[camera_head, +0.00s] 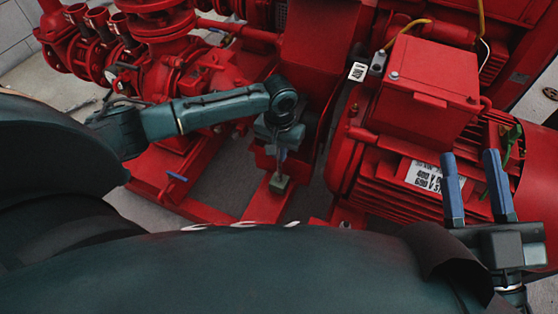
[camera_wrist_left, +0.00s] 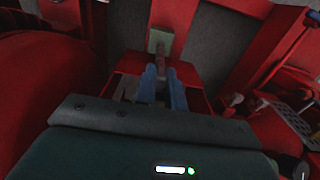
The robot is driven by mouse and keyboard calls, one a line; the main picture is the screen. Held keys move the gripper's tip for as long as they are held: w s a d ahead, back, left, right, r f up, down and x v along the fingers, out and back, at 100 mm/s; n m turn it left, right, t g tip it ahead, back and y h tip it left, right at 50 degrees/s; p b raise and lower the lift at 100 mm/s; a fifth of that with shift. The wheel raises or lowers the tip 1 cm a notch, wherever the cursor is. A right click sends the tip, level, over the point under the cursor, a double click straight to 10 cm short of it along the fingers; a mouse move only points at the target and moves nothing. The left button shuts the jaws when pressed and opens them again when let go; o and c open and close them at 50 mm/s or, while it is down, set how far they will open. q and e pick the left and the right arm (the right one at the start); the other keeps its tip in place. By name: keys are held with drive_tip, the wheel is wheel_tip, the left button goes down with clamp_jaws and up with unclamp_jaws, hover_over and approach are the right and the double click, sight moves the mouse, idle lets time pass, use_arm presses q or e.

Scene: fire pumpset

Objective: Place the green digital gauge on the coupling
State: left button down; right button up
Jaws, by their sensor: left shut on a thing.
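My left gripper (camera_head: 281,150) hangs over the gap between the red pump and the red motor, pointing down. It is shut on the green digital gauge (camera_head: 279,184), a small grey-green block at the end of a thin stem. In the left wrist view the gauge (camera_wrist_left: 160,41) shows beyond the two blue fingers (camera_wrist_left: 163,88), over a red frame. I cannot make out the coupling clearly; the arm and red housing cover much of that gap. My right gripper (camera_head: 474,187) is open and empty in front of the motor, its blue fingers apart and pointing up.
The red motor (camera_head: 370,175) with its terminal box (camera_head: 428,85) stands right of the left gripper. Red pump pipework (camera_head: 150,75) fills the left. A red base frame (camera_head: 268,205) runs below, with grey floor showing between its beams.

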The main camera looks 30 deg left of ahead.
use_arm(q)
wheel_tip(320, 180, down, 2)
drive_tip(key=shift+f+b, duration=0.15)
drive_tip(key=shift+b, duration=0.2)
use_arm(e)
drive_tip(key=shift+d+r+n+y, duration=0.1)
drive_tip(key=shift+r+n+y, duration=0.8)
use_arm(q)
drive_tip(key=shift+f, duration=0.15)
use_arm(e)
drive_tip(key=shift+t+h, duration=0.3)
use_arm(q)
drive_tip(key=c, duration=1.5)
unclamp_jaws()
use_arm(e)
drive_tip(key=shift+f, duration=0.1)
